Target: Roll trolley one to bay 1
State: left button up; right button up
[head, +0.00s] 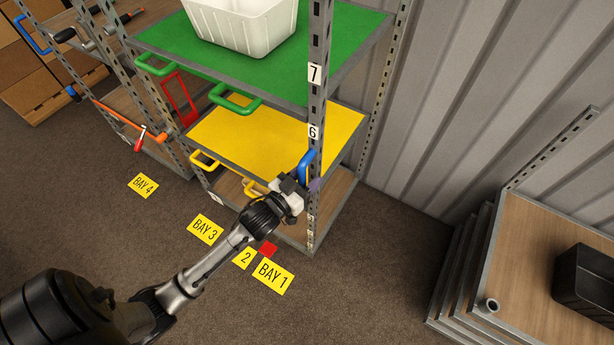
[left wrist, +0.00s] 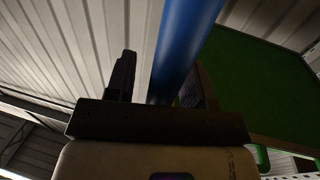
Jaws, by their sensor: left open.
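My left gripper (head: 304,186) is open at the front right post of a metal rack (head: 318,90), beside a blue handle (head: 307,166). In the left wrist view, the blue handle (left wrist: 185,45) runs between the two open fingers (left wrist: 160,85); I cannot tell whether they touch it. No trolley is clearly marked as one; my arm hides part of the rack's lower front. My right gripper is not in view.
The rack has a green shelf (head: 290,65) with a white bin (head: 243,25), and a yellow shelf (head: 285,137). Floor labels BAY 3 (head: 205,229) and BAY 4 (head: 143,186) lie left. Carpet between is clear.

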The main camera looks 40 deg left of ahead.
pick_arm(q)
grip_shut()
dwell(0.4)
jog(key=shift+d+r, duration=0.1)
